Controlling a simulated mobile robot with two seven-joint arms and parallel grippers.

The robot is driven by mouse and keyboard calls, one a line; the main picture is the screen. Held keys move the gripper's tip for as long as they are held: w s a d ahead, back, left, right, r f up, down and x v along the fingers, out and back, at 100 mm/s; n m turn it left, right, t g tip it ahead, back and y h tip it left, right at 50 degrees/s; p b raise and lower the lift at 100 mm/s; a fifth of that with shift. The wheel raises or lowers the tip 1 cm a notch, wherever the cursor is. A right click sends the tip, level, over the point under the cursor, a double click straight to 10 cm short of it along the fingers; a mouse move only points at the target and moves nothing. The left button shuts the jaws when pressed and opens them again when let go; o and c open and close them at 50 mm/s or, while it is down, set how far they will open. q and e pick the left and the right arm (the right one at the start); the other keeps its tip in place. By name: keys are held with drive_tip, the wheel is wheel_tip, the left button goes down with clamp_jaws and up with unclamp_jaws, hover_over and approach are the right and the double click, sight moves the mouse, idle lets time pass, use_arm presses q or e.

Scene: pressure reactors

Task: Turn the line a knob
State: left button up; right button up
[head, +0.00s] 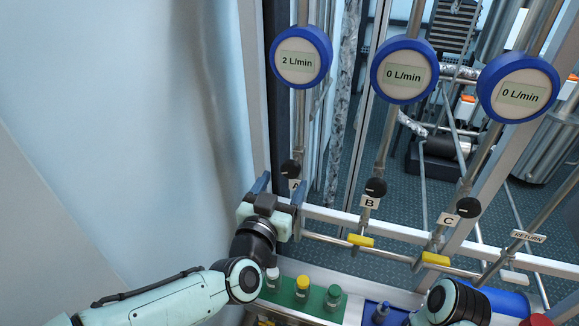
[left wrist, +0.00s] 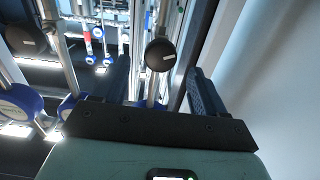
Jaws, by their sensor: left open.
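The line A knob (head: 291,168) is a round black knob on the leftmost vertical pipe, just above a partly hidden "A" label. My left gripper (head: 279,188) is open just below and around it in the head view. In the left wrist view the knob (left wrist: 160,55) shows a white mark on its face and lies between the two open fingers (left wrist: 160,85), near their tips. I cannot tell whether either finger touches it. The gauge above line A (head: 300,57) reads 2 L/min. My right gripper is not in view; only part of that arm shows at the lower right.
Knobs B (head: 376,187) and C (head: 468,207) stand to the right, under gauges (head: 404,71) and (head: 518,88) reading 0 L/min. A green rack (head: 317,308) with several capped bottles lies below. A pale wall (head: 130,110) fills the left side.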

sight(289, 172)
use_arm(q)
drive_tip(key=p+x, duration=0.1)
drive_tip(key=x, duration=0.5)
drive_tip(key=shift+a, duration=0.1)
drive_tip(key=c, duration=1.1)
